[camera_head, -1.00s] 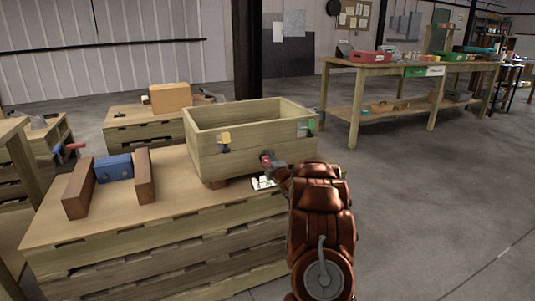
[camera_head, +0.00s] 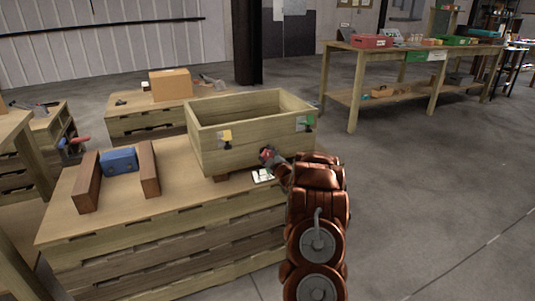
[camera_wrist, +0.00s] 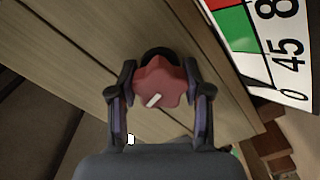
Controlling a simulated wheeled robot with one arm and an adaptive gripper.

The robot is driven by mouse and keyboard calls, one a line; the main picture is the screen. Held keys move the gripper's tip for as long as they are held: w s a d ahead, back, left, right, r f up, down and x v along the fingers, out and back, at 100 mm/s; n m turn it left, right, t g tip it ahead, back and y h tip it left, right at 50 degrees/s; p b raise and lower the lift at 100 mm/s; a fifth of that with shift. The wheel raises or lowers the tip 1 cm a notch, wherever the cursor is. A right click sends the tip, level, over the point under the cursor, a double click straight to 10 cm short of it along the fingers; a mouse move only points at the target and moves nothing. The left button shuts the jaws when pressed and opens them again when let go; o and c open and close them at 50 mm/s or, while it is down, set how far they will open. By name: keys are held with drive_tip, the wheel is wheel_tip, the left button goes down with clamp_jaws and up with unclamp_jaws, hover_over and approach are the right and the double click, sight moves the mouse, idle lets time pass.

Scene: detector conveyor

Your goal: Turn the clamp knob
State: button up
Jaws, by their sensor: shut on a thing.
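The clamp knob (camera_wrist: 160,84) is red and lobed, with a white pointer mark toward its lower left. It sits on the wooden side of a box in the wrist view. My gripper (camera_wrist: 160,92) is shut on the knob, one finger on each side. In the head view my gripper (camera_head: 270,158) is at the front right of the open wooden box (camera_head: 216,156), and the knob is mostly hidden there. A dial plate (camera_wrist: 266,40) with red, green and white fields and black numbers shows beside the knob at the upper right.
The box stands on a pallet-stack table (camera_head: 110,225). A blue block (camera_head: 118,162) sits between two brown blocks (camera_head: 148,168) at left. A yellow tag (camera_head: 226,137) and a green tag (camera_head: 304,123) are on the box. A long workbench (camera_head: 345,90) stands behind at right; the floor there is open.

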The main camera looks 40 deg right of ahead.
idle(0.4)
drive_tip(key=o, duration=1.2)
drive_tip(key=shift+v, duration=6)
